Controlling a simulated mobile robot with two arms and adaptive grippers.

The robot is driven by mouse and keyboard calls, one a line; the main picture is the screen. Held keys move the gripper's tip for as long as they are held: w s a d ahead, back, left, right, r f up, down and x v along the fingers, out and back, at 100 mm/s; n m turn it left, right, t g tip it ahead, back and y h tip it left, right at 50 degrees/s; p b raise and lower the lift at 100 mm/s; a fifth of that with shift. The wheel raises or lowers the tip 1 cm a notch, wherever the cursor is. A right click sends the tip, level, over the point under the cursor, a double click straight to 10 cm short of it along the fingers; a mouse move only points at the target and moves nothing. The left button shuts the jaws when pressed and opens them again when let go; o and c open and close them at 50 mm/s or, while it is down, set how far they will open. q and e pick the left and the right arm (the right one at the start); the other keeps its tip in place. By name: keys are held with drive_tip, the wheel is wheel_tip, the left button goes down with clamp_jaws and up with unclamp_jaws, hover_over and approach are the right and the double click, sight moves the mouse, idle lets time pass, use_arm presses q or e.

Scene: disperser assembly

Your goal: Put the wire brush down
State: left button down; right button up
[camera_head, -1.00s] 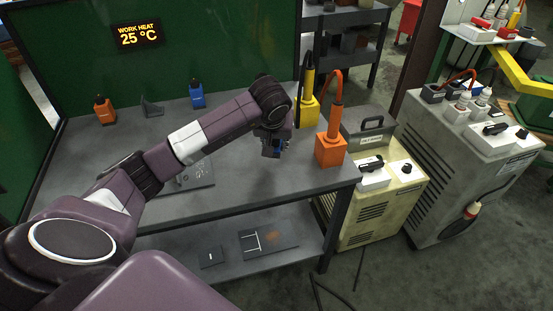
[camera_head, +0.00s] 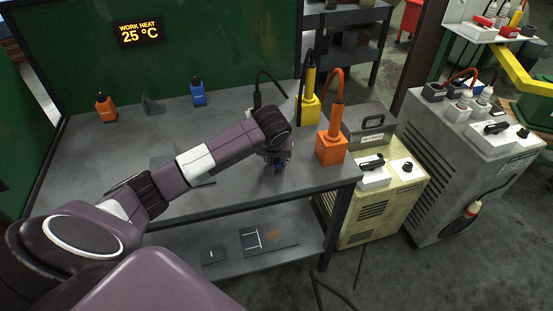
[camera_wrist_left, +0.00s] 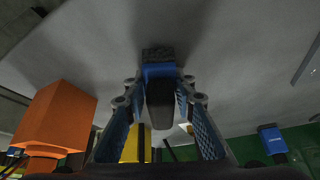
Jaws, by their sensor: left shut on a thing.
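My left gripper (camera_head: 277,166) is low over the right part of the grey workbench (camera_head: 232,196), left of the orange holder. In the left wrist view its two fingers (camera_wrist_left: 160,95) are shut on the wire brush (camera_wrist_left: 158,71), which has a blue body, dark bristles and a dark handle. The bristle end points at the bench top and is very close to it. I cannot tell whether it touches. In the head view the brush is mostly hidden by the gripper. My right gripper is not in view.
The orange holder (camera_head: 331,149) and the yellow holder (camera_head: 309,108) stand at the bench's right end. A grey plate lies partly behind my arm. The bench's front edge is near.

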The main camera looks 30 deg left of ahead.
use_arm(q)
drive_tip(key=shift+s+f+b, duration=0.1)
drive_tip(key=shift+f+b, duration=0.2)
drive_tip(key=shift+f, duration=0.05)
drive_tip(key=c, duration=2.1)
unclamp_jaws()
drive_tip(key=o, duration=0.5)
drive_tip(key=shift+f, duration=0.25)
drive_tip(key=shift+s, duration=0.1)
